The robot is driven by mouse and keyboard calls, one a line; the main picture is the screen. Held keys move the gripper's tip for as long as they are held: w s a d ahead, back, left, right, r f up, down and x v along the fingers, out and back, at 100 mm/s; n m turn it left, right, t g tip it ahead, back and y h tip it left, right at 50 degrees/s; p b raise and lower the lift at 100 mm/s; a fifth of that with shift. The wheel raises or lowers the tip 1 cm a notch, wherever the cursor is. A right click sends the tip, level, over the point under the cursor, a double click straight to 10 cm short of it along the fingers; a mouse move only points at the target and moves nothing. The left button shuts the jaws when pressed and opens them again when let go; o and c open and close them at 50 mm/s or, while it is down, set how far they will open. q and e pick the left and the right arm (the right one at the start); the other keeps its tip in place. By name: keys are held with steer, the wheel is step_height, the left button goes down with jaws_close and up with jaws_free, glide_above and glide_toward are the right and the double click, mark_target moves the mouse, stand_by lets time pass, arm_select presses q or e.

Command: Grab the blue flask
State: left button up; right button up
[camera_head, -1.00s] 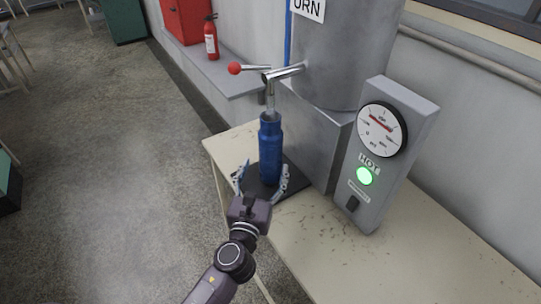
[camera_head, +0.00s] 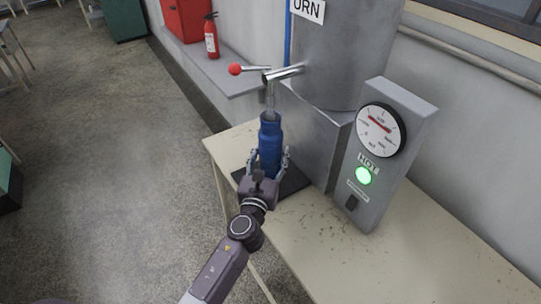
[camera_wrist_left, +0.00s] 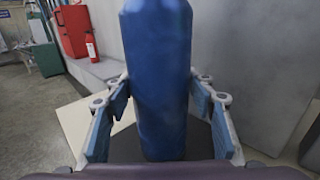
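The blue flask (camera_head: 270,133) stands upright on a dark mat (camera_head: 293,182) under the urn's tap (camera_head: 283,74). A pale stream or spout reaches from the tap to the flask's mouth; I cannot tell which. My left gripper (camera_head: 269,155) is at the flask's lower body, with one finger on each side. In the left wrist view the flask (camera_wrist_left: 158,75) stands between the open fingers (camera_wrist_left: 160,92), with a small gap showing on both sides. My right gripper is not in view.
The grey urn (camera_head: 345,45) stands behind the flask. A gauge box (camera_head: 385,150) with a lit green HOT lamp is to the right. A red-knobbed lever (camera_head: 235,68) sticks out left above the flask. The beige table (camera_head: 340,240) is clear in front.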

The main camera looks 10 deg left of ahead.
arm_select(q)
steer(key=c, duration=1.2)
steer(key=shift+w+r, duration=0.1)
jaws_close()
